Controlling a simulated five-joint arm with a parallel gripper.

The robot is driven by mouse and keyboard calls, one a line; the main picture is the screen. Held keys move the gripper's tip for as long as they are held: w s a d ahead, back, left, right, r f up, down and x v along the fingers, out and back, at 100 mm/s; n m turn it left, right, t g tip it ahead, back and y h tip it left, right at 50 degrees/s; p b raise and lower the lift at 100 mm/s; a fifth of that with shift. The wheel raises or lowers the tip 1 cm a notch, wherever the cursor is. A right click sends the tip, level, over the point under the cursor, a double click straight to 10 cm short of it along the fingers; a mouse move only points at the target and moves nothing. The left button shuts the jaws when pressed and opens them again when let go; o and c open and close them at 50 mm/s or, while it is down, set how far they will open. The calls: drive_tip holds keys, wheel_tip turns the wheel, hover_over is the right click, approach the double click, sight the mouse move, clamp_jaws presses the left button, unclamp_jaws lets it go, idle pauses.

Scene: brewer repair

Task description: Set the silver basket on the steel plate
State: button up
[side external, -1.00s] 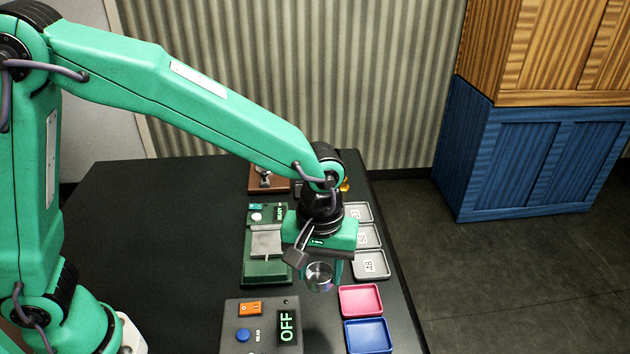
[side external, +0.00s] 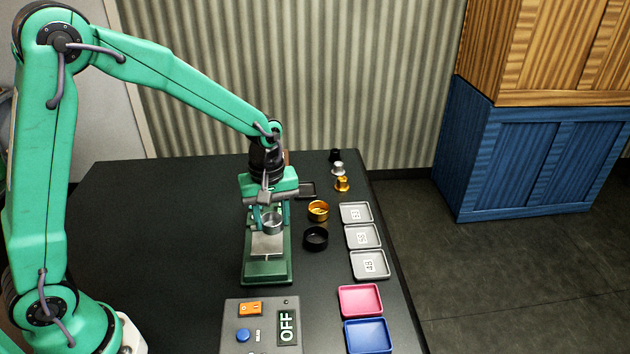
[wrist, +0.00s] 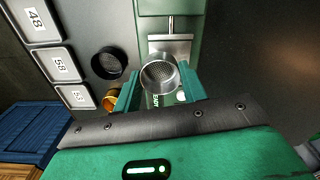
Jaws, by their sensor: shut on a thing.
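The silver basket (side external: 272,224) is a small round metal cup with a mesh bottom. My gripper (side external: 268,214) is shut on it; in the wrist view the basket (wrist: 160,74) sits between the two green fingers (wrist: 160,90). The steel plate (side external: 267,246) is a pale square on the green device. In the side view the basket is over the plate's far part. In the wrist view the plate (wrist: 178,48) shows beyond the basket, partly hidden by it. I cannot tell whether the basket touches the plate.
A black basket (side external: 315,238) and a gold basket (side external: 318,210) stand right of the device. Numbered grey trays (side external: 369,265), a pink tray (side external: 361,300) and a blue tray (side external: 368,335) line the right edge. A control box (side external: 262,325) reading OFF stands in front. The table's left is clear.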

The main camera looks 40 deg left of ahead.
sight(268, 242)
drive_tip(key=shift+a+f+n, duration=0.2)
drive_tip(key=shift+a+n, duration=0.2)
drive_tip(key=shift+a, duration=0.95)
drive_tip(key=shift+w+f, duration=0.1)
drive_tip(key=shift+f, duration=0.05)
drive_tip(key=shift+f, duration=2)
drive_tip(key=shift+f, duration=0.6)
idle(1.0)
drive_tip(key=o, duration=1.5)
drive_tip(key=shift+c, duration=0.2)
wheel_tip(268, 242, up, 7)
